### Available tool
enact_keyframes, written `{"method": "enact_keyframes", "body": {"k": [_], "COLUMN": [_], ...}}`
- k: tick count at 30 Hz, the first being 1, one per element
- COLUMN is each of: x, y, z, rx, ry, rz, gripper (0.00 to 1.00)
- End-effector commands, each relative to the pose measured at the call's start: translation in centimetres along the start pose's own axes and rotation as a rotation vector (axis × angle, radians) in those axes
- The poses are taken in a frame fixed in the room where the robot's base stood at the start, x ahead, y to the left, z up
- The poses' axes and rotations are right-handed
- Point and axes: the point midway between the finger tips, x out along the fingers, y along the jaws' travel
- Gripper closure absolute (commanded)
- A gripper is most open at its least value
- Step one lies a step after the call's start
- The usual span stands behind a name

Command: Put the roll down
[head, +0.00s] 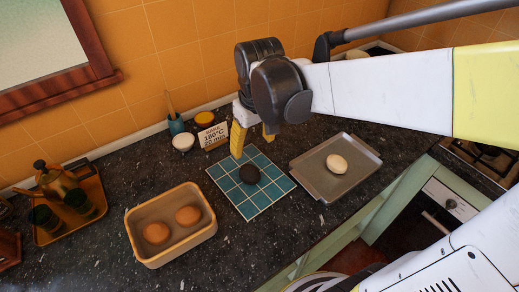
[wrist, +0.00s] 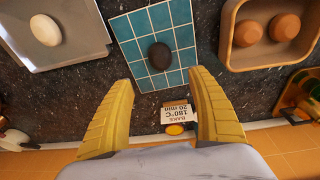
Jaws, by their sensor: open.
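A dark, burnt-looking roll (head: 250,174) rests on a blue tiled mat (head: 232,203); the wrist view also shows the roll (wrist: 160,56) on the tiles. A pale roll (head: 336,163) sits on a grey metal tray (head: 309,174) to the right. Two brown rolls (head: 188,215) lie in a beige rectangular bin (head: 180,248) at the left. My gripper (head: 253,142) is open and empty, raised near the back edge of the mat. In the wrist view its yellow fingers (wrist: 160,84) are spread wide, with the dark roll beyond them, not between them.
A card reading "BAKE 180°C 20 min" (head: 213,135) stands by the wall, near a white cup (head: 183,142), a yellow-topped jar (head: 205,119) and a teal pot (head: 176,125). A wooden tray (head: 88,190) with a pot and cups is far left. Dark counter shows between things.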

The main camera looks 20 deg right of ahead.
Motion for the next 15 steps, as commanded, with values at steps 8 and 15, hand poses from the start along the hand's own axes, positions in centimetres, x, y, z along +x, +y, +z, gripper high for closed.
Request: {"method": "enact_keyframes", "body": {"k": [8,15], "x": [-4.3,-5.0], "y": [-1.1,-1.6], "z": [5.7,8.3], "rx": [0.115,0.177], "ry": [0.269,0.421], "rz": [0.035,0.041], "gripper": [0.32,0.32]}}
